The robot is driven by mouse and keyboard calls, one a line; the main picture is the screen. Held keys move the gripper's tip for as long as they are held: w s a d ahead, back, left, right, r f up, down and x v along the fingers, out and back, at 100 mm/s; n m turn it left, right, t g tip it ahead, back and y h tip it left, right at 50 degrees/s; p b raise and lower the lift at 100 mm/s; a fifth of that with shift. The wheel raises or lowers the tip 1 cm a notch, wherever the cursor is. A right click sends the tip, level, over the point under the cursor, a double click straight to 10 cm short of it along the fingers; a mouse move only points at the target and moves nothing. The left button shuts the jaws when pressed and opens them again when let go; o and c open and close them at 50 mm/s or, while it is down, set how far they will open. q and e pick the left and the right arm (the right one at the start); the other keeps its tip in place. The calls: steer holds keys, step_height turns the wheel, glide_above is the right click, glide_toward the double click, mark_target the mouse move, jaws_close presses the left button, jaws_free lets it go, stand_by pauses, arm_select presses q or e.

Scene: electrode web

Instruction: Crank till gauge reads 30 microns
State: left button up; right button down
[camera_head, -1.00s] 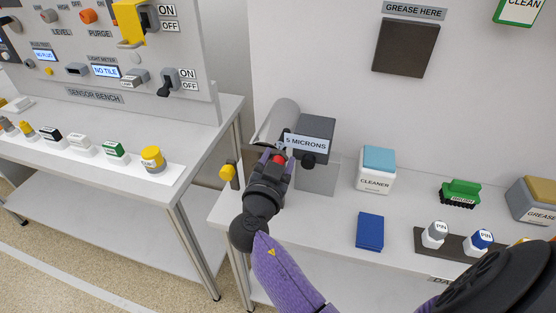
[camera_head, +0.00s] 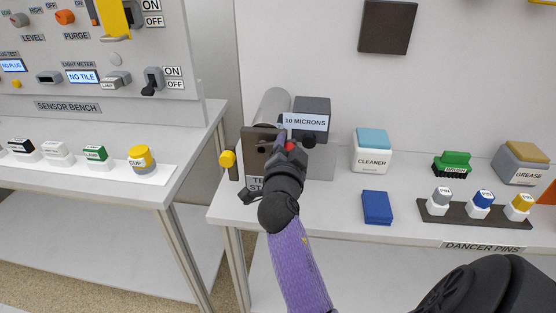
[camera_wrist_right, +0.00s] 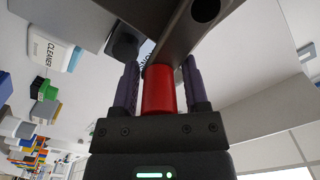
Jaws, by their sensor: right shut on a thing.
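The gauge (camera_head: 305,122) is a dark box whose label reads 10 MICRONS, on the right-hand bench by the wall. A grey roller (camera_head: 272,104) lies beside it to the left, behind a dark plate (camera_head: 259,141). My right gripper (camera_head: 291,150) is at the front of this device, shut on a red crank handle. In the right wrist view the red handle (camera_wrist_right: 159,90) stands between the two fingers, joined to a dark bar (camera_wrist_right: 185,38). Part of the plate's lettering is hidden by my gripper. My left gripper is not in view.
A cleaner block (camera_head: 371,152), a blue block (camera_head: 377,207), a green brush (camera_head: 452,164), a grease block (camera_head: 520,166) and a pin rack (camera_head: 440,215) stand to the right. A yellow knob (camera_head: 227,159) sits left of the device. The sensor bench (camera_head: 110,60) is at left.

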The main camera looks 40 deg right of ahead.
steer(key=shift+f+m+b, duration=0.5)
steer(key=shift+f+b, duration=0.1)
steer(key=shift+f, duration=0.2)
steer(key=shift+f+m+b, duration=0.1)
steer(key=shift+m+b, duration=0.2)
steer(key=shift+b, duration=0.05)
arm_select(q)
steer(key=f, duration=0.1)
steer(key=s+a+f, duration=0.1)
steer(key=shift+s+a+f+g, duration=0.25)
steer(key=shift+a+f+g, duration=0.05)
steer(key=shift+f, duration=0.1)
arm_select(e)
steer(key=shift+s, duration=0.1)
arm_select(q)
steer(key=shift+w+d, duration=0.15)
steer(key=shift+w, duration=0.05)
arm_select(e)
steer(key=shift+m, duration=0.3)
steer(key=shift+c, duration=2)
jaws_free()
steer(key=shift+o, duration=0.2)
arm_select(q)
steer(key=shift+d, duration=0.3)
